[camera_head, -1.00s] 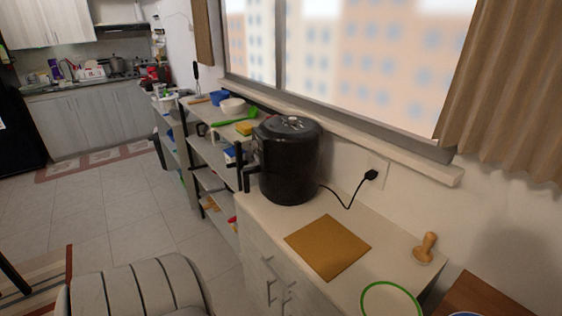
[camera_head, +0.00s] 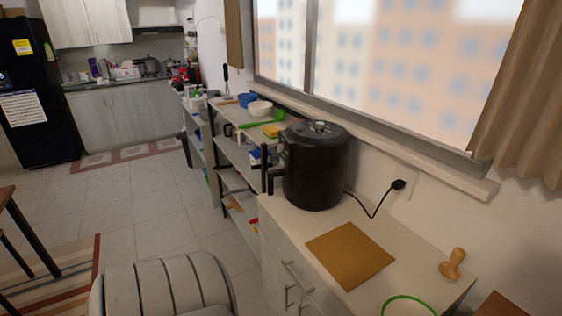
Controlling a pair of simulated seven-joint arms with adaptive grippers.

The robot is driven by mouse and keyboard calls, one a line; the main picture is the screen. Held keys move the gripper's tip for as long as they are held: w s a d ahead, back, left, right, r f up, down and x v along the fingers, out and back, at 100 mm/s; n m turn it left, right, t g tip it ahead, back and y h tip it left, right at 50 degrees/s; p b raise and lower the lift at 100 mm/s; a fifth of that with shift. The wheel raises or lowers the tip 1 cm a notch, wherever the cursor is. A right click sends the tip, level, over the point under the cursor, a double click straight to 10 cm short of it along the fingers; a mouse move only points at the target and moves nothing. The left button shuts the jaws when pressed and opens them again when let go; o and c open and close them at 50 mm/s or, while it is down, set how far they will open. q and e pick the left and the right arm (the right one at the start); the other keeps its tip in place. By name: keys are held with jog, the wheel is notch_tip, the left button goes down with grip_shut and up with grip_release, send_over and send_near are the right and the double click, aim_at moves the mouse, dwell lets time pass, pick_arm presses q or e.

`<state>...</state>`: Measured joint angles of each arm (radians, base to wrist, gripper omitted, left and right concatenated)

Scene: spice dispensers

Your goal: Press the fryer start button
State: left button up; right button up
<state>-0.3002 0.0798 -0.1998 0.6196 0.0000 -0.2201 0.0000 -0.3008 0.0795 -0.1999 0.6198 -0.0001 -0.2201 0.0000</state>
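The fryer (camera_head: 316,168) is a black rounded appliance with a dark lid. It stands upright on the light counter below the window, right of the picture's middle. A handle (camera_head: 277,176) sticks out on its left side. I cannot make out a start button; the fryer's front faces away to the left. A black cord runs from the fryer to a wall plug (camera_head: 398,184). Neither of my grippers is in view.
A brown board (camera_head: 350,255), a wooden press (camera_head: 452,264) and a green-rimmed plate (camera_head: 409,304) lie on the counter (camera_head: 400,238). A padded chair (camera_head: 165,286) stands in front. Shelves (camera_head: 233,155) stand beyond the fryer. The tiled floor at left is mostly open.

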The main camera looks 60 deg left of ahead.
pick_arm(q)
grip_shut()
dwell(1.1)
